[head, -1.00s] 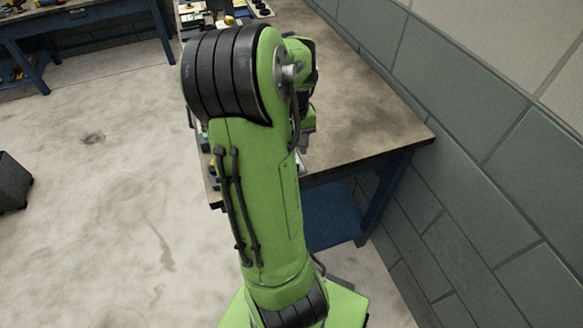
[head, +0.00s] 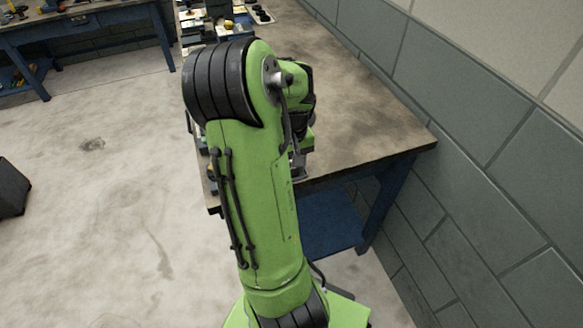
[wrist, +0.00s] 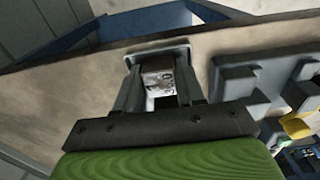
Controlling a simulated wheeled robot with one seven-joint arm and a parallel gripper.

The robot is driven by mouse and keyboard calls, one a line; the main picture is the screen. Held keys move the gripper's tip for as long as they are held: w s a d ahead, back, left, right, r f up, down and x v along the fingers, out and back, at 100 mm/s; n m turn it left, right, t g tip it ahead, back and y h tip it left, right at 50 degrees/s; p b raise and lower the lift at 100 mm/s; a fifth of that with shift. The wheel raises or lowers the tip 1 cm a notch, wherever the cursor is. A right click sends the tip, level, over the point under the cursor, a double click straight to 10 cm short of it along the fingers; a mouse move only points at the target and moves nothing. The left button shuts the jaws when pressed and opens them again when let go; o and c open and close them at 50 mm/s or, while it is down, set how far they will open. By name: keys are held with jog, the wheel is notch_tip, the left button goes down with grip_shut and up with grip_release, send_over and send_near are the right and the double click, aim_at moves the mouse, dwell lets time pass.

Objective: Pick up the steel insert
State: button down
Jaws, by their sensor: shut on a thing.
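The steel insert (wrist: 158,80) is a small grey metal block with dark markings on its face, seen in the wrist view. My gripper (wrist: 158,92) is shut on it, with one dark finger on each side of the block. A pale grey flat piece with a raised rim (wrist: 150,54) shows just behind the insert; I cannot tell whether the two touch. In the head view my own arm hides the gripper and the insert.
The worktop (head: 365,125) is clear on the right, beside a block wall (head: 480,130). Grey blocky fixtures (wrist: 245,80) stand close right of my gripper in the wrist view. A yellow item (wrist: 297,126) lies beyond them. Small items crowd the bench's far end (head: 225,22).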

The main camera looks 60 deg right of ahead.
notch_tip(320, 180, up, 13)
jog(key=p, duration=0.6)
